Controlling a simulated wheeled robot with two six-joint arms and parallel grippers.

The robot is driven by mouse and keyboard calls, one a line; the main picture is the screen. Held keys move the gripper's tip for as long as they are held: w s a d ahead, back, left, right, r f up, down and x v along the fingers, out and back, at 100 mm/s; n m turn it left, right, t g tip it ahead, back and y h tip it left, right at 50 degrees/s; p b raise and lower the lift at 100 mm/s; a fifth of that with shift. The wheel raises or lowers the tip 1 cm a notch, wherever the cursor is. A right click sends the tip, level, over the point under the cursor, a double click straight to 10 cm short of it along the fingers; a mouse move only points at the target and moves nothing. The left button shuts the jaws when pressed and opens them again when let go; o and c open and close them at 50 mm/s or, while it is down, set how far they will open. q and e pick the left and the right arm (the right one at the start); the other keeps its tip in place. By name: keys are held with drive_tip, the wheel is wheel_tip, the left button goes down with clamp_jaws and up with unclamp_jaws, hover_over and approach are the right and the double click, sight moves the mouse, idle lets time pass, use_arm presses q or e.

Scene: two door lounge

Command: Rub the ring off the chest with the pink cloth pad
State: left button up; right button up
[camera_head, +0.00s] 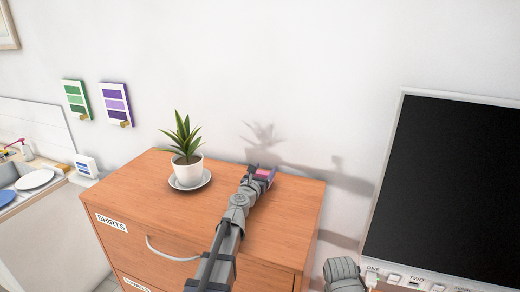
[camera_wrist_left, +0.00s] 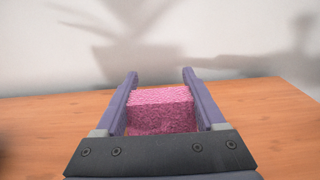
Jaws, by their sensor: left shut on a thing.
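The wooden chest (camera_head: 280,215) stands against the wall, with its top also in the left wrist view (camera_wrist_left: 50,125). My left gripper (camera_head: 263,172) is over the back part of the chest top. It is shut on the pink cloth pad (camera_wrist_left: 160,108), which sits between the two fingers; a bit of the pad shows in the head view (camera_head: 264,175). I cannot tell whether the pad touches the wood. No ring shows on the visible top; the area under the pad and behind my arm is hidden. My right gripper (camera_head: 344,272) is at the bottom edge, right of the chest; its jaws are unclear.
A potted plant (camera_head: 187,160) on a saucer (camera_head: 205,180) stands left of my left arm on the chest. The wall (camera_head: 300,80) closes off the back. A large dark screen (camera_head: 450,180) stands at the right. A sink counter with plates (camera_head: 35,180) is at the left.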

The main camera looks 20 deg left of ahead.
use_arm(q)
wheel_tip(320, 180, up, 4)
drive_tip(key=p, duration=0.3)
drive_tip(key=shift+w, duration=0.15)
wheel_tip(320, 180, up, 4)
drive_tip(key=p, duration=0.4)
idle(0.3)
